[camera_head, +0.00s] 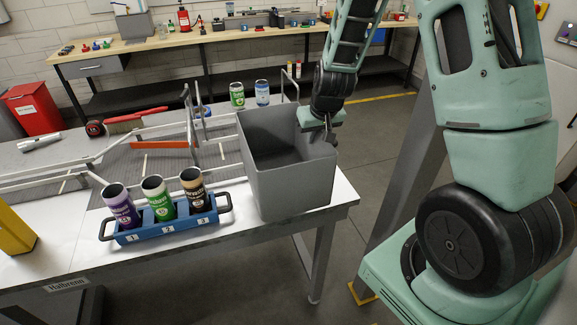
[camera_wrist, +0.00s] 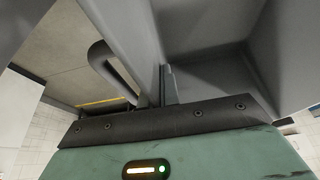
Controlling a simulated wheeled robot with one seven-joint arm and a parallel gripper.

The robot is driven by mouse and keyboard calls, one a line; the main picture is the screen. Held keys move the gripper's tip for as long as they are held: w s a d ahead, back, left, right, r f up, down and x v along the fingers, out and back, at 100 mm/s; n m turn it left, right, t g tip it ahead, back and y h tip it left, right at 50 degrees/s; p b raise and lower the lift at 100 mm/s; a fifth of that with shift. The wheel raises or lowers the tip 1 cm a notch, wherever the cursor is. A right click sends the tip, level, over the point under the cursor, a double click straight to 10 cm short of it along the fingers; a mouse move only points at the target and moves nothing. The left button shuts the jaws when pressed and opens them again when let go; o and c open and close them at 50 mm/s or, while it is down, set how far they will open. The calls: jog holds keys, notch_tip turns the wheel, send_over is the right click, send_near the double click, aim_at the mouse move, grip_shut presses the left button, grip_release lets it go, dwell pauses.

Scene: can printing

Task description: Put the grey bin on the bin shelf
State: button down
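The grey bin (camera_head: 290,185) is an open, tall box at the right end of the white table. It looks upright and empty as far as I see inside; I cannot tell whether its base touches the tabletop. My gripper (camera_head: 329,135) is at the bin's right rim, pointing down. In the wrist view, the bin wall (camera_wrist: 128,40) runs between my gripper's fingers (camera_wrist: 155,90), one on each side, and they look closed on it. No shelf is clearly identifiable as the bin shelf.
A blue tray (camera_head: 170,230) with three cans stands left of the bin on the white table (camera_head: 65,245). Behind are a rail frame, a red-handled brush (camera_head: 135,118) and two more cans (camera_head: 237,95). A workbench (camera_head: 160,42) lines the back wall.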

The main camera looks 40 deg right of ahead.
jog(key=shift+f+p, duration=1.1)
jog(key=shift+f, duration=3.3)
jog(key=shift+f, duration=0.15)
jog(key=c, duration=1.6)
grip_release()
jog(key=shift+c, duration=0.2)
